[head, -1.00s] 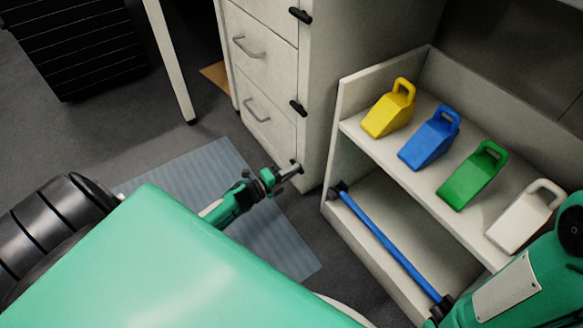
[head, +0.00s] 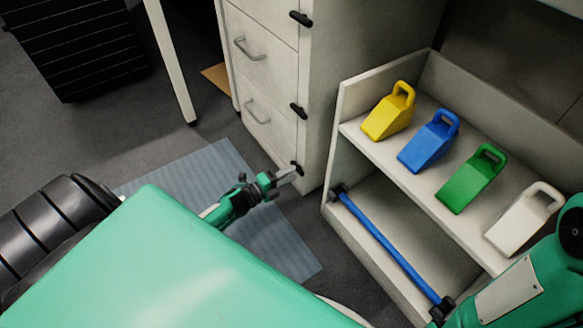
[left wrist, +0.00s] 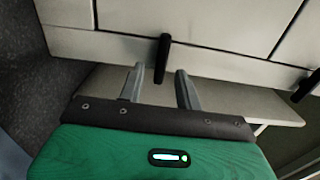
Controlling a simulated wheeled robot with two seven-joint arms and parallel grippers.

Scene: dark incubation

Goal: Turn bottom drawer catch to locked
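The bottom drawer catch (head: 297,168) is a small black bar low on the front edge of the white drawer cabinet (head: 330,90). My left gripper (head: 294,172) is right at it and partly hides it in the head view. In the left wrist view, the fingers of my left gripper (left wrist: 160,70) are open and spread. A black catch (left wrist: 163,52) stands between and just beyond the fingertips, with a gap on each side. Contact is not visible. My right gripper is out of view; only my right arm shows at lower right.
Two more black catches sit higher on the cabinet, the middle one (head: 298,110) and the top one (head: 300,18). A white shelf unit (head: 345,100) stands at right with yellow, blue, green and white wedge-shaped blocks and a blue bar (head: 390,245). A grey-blue mat (head: 190,180) lies on the floor.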

